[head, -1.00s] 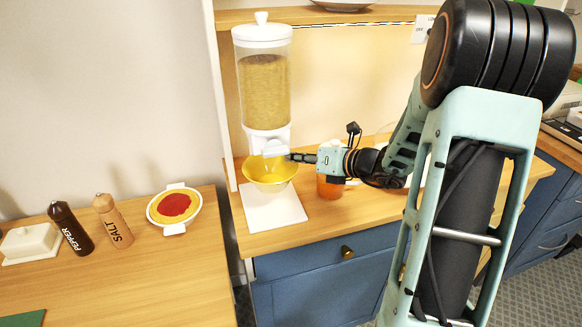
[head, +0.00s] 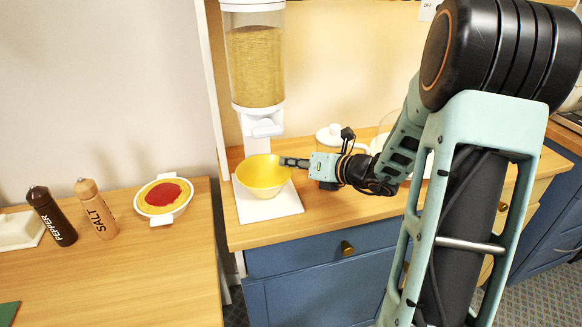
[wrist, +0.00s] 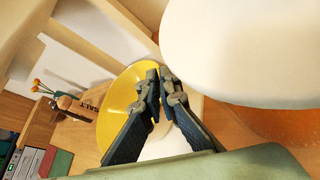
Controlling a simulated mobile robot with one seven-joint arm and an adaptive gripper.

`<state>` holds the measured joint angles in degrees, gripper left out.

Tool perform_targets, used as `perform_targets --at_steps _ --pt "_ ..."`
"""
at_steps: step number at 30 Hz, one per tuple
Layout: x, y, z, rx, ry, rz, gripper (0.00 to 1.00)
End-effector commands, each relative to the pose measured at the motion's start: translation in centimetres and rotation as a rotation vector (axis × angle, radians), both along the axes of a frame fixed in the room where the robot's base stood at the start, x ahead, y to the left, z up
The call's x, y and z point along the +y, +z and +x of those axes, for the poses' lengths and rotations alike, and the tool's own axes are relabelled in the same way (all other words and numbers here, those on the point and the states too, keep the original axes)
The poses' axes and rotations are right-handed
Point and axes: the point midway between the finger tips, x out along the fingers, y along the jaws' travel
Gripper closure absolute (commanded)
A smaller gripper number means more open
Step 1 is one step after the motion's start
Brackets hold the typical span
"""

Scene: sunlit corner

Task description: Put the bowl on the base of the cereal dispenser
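The yellow bowl (head: 258,178) is at the white base (head: 287,203) of the cereal dispenser (head: 255,70), below its spout. The bowl looks slightly tilted, and its underside appears to touch the base. My gripper (head: 285,162) is at the bowl's right rim, coming in from the right. In the wrist view, the fingers (wrist: 159,82) are close together over the rim of the bowl (wrist: 118,102) and look closed on it. The exact contact between fingertips and rim is partly hidden.
A jar with a white lid (head: 328,138) stands close behind my gripper. On the left table are a red-and-yellow dish (head: 164,195), a salt mill (head: 97,210), a pepper mill (head: 52,217) and a white butter dish (head: 18,230). The counter's front strip is clear.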

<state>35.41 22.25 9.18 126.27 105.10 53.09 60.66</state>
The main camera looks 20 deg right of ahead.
Motion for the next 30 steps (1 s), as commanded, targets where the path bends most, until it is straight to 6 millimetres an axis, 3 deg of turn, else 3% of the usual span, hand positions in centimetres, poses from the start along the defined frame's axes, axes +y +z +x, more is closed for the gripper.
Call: perform_targets --at_steps 11,18,30 --pt "0.08 -0.34 0.0 -0.001 0.0 0.002 1.0" --pt "0.07 -0.35 -0.03 0.001 0.0 0.0 0.78" --pt "-0.42 0.34 -0.59 0.002 -0.002 -0.001 0.78"
